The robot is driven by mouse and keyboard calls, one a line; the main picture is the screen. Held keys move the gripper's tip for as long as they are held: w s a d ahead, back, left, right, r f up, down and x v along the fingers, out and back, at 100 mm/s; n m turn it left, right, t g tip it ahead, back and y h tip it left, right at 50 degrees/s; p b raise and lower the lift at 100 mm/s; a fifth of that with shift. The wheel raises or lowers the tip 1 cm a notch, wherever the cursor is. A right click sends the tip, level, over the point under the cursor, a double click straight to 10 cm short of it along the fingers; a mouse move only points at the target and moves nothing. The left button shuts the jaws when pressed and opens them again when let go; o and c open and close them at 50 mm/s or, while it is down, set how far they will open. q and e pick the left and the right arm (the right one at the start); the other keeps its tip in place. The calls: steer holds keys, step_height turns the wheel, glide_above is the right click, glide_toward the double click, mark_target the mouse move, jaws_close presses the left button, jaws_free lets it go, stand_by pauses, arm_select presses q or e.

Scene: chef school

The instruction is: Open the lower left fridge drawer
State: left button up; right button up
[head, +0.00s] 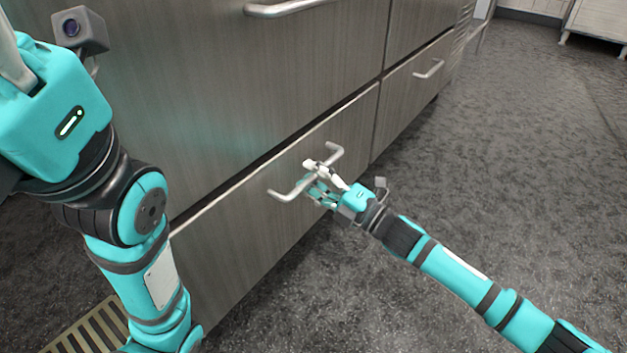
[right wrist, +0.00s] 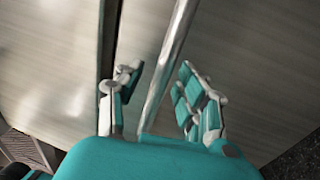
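The lower left fridge drawer (head: 240,250) has a brushed grey front with a dark gap along its top edge. Its front looks about in line with the neighbouring drawer. Its metal bar handle (head: 294,192) also crosses the right wrist view (right wrist: 168,66). My right gripper (head: 318,183) is at the middle of this handle. In the right wrist view, the fingers of the gripper (right wrist: 160,88) are apart, one on each side of the bar. Gaps show between bar and fingers, so it looks open around the handle. My left arm is in view at the left, but its gripper is not.
A larger fridge front (head: 240,90) with a handle (head: 285,8) is above the drawer. The lower right drawer (head: 410,95) is beside it. A floor grate (head: 85,330) lies at lower left. The dark floor (head: 510,180) at the right is clear.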

jaws_close()
stand_by(0.8)
